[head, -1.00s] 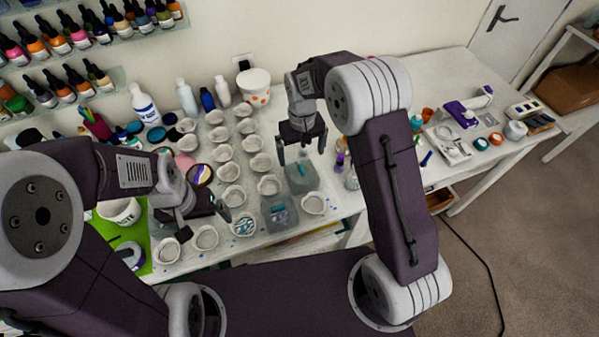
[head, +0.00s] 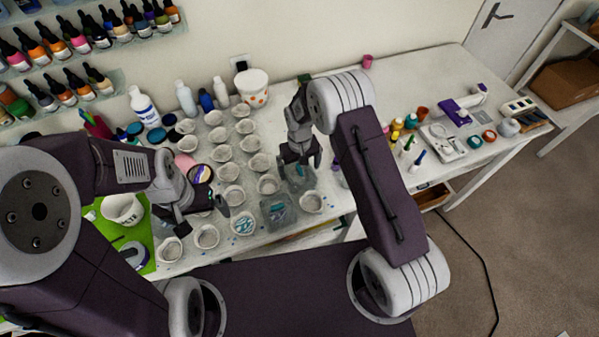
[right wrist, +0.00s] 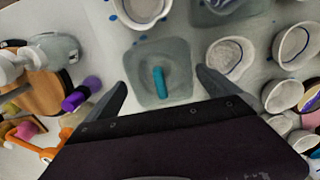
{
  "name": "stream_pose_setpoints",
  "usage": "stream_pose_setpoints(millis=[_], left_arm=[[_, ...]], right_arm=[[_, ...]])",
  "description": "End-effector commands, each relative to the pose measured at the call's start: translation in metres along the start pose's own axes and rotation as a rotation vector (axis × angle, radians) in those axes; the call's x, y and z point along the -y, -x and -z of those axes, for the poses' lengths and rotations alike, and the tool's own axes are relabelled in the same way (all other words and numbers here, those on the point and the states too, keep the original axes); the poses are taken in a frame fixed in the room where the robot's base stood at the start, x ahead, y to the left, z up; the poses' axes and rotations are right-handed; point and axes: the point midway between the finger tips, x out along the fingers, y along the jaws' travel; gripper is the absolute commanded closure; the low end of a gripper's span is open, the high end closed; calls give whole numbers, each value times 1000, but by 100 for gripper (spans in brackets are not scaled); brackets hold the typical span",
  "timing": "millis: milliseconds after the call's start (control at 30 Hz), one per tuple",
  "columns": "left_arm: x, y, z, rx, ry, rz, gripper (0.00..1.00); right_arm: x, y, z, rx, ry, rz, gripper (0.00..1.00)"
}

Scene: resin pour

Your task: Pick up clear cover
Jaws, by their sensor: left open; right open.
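A clear, greyish square cover (right wrist: 178,92) with a teal bar handle (right wrist: 159,82) lies on the white table in the right wrist view. In the head view it (head: 297,186) is partly hidden under my right gripper (head: 300,168). My right gripper is open and empty, with its fingers (right wrist: 163,82) spread to either side of the cover's near part, apart from the handle. A second clear square piece (head: 278,211) with teal inside or on it lies beside the cover, nearer my base. My left gripper (head: 203,216) is open and empty above small cups at the left.
Several small white cups (head: 267,185) stand in rows left of the cover, and one cup (head: 311,202) stands close to its near side. Bottles and a white bucket (head: 251,88) stand at the back. Small coloured bottles (head: 411,121) stand to the right.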

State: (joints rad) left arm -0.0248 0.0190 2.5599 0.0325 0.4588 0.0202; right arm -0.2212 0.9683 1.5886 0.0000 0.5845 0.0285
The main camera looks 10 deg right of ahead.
Motion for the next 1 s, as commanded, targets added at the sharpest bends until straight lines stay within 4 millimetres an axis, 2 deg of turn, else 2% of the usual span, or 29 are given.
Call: stream_pose_setpoints(millis=[33, 200, 567, 767, 1000], left_arm=[[0, 0, 0, 0, 0, 0, 0], [0, 0, 0, 0, 0, 0, 0], [0, -4, 0, 0, 0, 0, 0], [0, -18, -2, 0, 0, 0, 0], [1, -31, -3, 0, 0, 0, 0]], right_arm=[[0, 0, 0, 0, 0, 0, 3], [0, 0, 0, 0, 0, 0, 50], [0, 7, 1, -2, 0, 0, 52], [0, 42, 2, -7, 0, 0, 52], [-21, 73, -52, -3, -2, 0, 52]])
